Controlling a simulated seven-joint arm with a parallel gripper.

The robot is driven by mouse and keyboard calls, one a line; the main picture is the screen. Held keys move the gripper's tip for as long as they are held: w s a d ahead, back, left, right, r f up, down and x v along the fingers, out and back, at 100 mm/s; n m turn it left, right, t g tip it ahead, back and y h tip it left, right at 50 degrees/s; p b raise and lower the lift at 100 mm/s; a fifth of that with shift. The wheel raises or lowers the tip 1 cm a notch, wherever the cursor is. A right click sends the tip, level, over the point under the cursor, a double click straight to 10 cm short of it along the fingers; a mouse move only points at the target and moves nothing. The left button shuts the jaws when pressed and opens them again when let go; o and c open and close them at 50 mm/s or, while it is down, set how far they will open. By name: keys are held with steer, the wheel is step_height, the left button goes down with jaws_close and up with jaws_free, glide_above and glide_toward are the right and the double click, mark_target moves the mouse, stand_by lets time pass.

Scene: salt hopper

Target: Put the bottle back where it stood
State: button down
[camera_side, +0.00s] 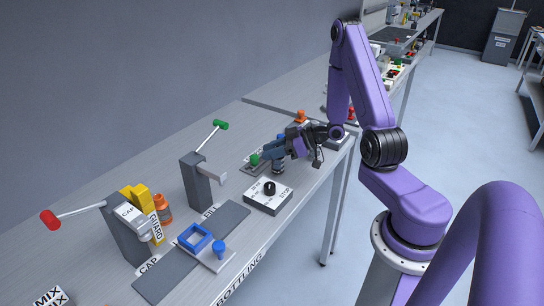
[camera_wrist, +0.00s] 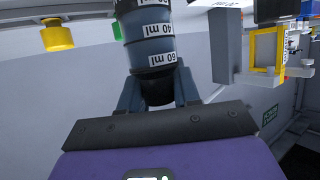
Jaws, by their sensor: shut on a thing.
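The bottle, a blue-grey cylinder with white measure bands reading 60 ml and 40 ml, fills the upper middle of the wrist view (camera_wrist: 150,45). My gripper (camera_wrist: 158,90) is shut on it, with one finger on each side of its black end section.
A white box with a black knob (camera_side: 269,188), marked STOP, is just in front. A green knob (camera_side: 254,159) is close left of my gripper. Lever posts with green (camera_side: 220,125) and red (camera_side: 50,220) handles stand further left. An orange bottle (camera_side: 163,210) stands by a yellow guard.

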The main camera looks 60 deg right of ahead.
steer(key=shift+f, duration=0.95)
steer(key=shift+f, duration=0.1)
steer(key=c, duration=0.8)
jaws_free()
steer(key=shift+s+d+r, duration=0.2)
steer(key=shift+s+r, duration=0.05)
steer(key=v, duration=1.1)
steer(key=shift+s, duration=0.25)
steer(key=shift+w+a, duration=0.1)
